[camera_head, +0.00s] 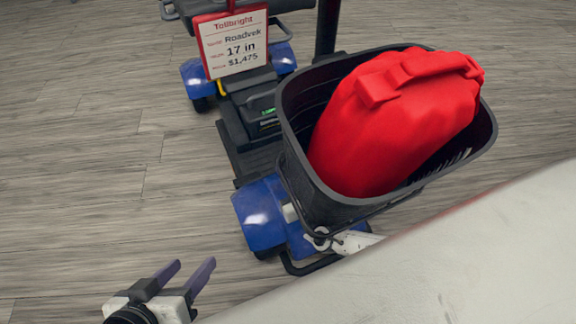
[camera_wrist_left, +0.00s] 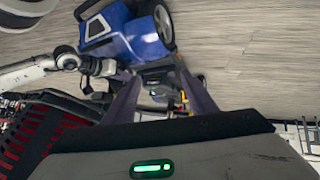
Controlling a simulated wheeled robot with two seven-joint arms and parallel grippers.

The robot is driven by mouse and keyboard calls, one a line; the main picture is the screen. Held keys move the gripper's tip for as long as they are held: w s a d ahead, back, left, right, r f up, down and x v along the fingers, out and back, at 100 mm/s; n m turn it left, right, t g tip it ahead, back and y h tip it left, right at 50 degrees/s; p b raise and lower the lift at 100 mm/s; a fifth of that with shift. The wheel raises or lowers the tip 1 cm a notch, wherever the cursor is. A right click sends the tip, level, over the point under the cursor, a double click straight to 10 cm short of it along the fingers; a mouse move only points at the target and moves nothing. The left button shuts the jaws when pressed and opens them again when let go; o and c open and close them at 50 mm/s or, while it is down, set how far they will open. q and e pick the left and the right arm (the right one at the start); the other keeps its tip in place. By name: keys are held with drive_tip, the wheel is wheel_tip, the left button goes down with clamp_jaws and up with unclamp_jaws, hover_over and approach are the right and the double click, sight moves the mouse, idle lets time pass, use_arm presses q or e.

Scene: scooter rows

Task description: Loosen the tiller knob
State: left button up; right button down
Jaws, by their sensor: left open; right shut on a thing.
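The scooter's tiller (camera_head: 327,25) shows as a dark post behind the black basket (camera_head: 315,190); the basket hides its lower part. My left gripper (camera_head: 195,263) is open and empty, low in the head view, apart from the scooter and above the floor. In the left wrist view its two dark fingers (camera_wrist_left: 155,78) stand apart with nothing gripped. My right gripper (camera_wrist_left: 103,68) is at the end of a white arm reaching in from the left, shut at the scooter's front by the tiller. The tiller knob cannot be made out; the gripper and basket cover that spot.
A large red rounded item (camera_head: 395,125) fills the basket. The scooter has blue fenders (camera_head: 262,215), which also show in the left wrist view (camera_wrist_left: 140,38). A price sign (camera_head: 233,42) stands over its rear. The wooden floor (camera_head: 90,190) at left is clear.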

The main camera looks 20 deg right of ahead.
drive_tip(key=shift+f+g, duration=0.1)
drive_tip(key=shift+g, duration=0.2)
use_arm(q)
drive_tip(key=shift+s+a+f+y, duration=0.15)
drive_tip(key=shift+a+f+y, duration=0.15)
drive_tip(key=shift+a+f, duration=0.15)
use_arm(e)
drive_tip(key=c, duration=1.6)
unclamp_jaws()
use_arm(q)
drive_tip(key=shift+d, duration=0.1)
drive_tip(key=shift+r, duration=0.1)
